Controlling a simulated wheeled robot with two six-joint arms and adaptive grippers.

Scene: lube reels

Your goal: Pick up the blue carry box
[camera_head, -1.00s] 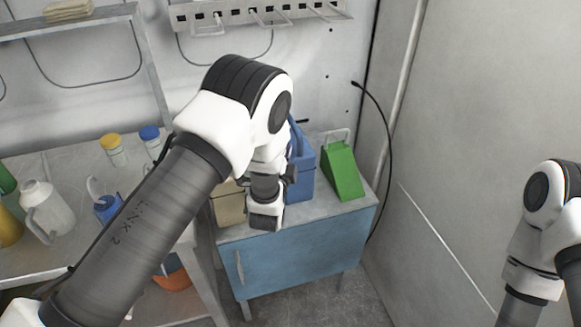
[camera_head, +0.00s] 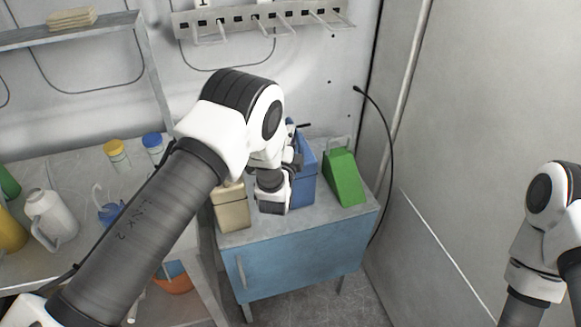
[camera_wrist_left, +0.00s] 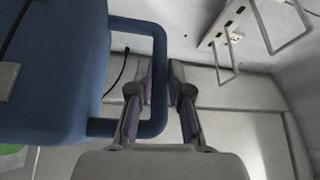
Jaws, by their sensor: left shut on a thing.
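The blue carry box (camera_head: 304,185) stands on the blue cabinet at the centre right, between a beige box and a green box. My left gripper (camera_head: 294,150) is at its top, partly hidden by my own wrist. In the left wrist view, the blue box (camera_wrist_left: 55,75) fills the left side. Its loop handle (camera_wrist_left: 158,70) passes between the two fingers of my left gripper (camera_wrist_left: 160,88), which is shut on it. I cannot tell whether the box is clear of the cabinet top. My right arm shows at the right edge; its gripper is out of view.
The beige box (camera_head: 231,208) is close left of the blue box, the green box (camera_head: 345,180) close right. They share the cabinet (camera_head: 300,258). A workbench with jugs and bottles is at left. A hook rail (camera_head: 262,14) is on the wall above. A black cable hangs right.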

